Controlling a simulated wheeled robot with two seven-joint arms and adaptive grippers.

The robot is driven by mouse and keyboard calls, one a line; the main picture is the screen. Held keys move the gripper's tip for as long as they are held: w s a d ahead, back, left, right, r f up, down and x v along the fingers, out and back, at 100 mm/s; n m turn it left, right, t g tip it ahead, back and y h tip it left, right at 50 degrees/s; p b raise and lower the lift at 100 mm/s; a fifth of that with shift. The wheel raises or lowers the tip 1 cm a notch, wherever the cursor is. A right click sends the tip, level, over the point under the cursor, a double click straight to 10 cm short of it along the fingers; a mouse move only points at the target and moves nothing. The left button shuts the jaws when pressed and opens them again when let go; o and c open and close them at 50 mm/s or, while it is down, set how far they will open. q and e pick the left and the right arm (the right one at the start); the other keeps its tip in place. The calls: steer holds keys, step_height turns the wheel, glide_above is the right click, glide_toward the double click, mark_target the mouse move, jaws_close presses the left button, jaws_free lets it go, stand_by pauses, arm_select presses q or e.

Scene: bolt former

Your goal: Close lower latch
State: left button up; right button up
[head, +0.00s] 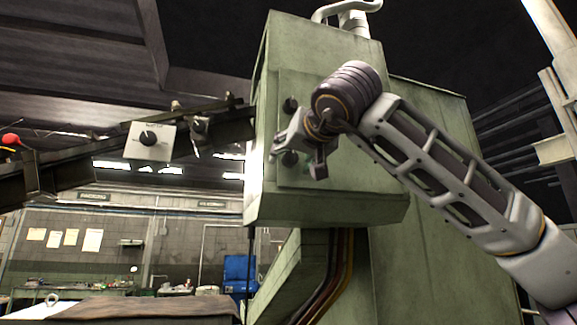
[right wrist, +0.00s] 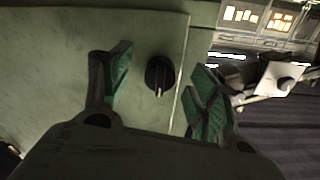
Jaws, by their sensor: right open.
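The green cabinet (head: 330,207) has a door panel with two black knob latches. The upper latch (head: 290,104) is clear of my gripper. The lower latch (head: 290,158) sits in line with the opening of my right gripper (head: 298,158). In the right wrist view, a black latch knob (right wrist: 158,73) with a pale pointer lies between the two green-padded fingers of the right gripper (right wrist: 163,82). The fingers are spread and a gap shows on both sides of the knob. Contact is not seen. My left gripper is out of view.
A white box with a black dial (head: 149,140) is mounted on a dark beam left of the cabinet; it also shows in the right wrist view (right wrist: 282,79). Cables (head: 335,280) run below the cabinet. A blue object (head: 240,272) stands in the background.

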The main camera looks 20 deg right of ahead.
steer(key=shift+m+b, duration=0.55)
steer(key=shift+m, duration=1.25)
jaws_close()
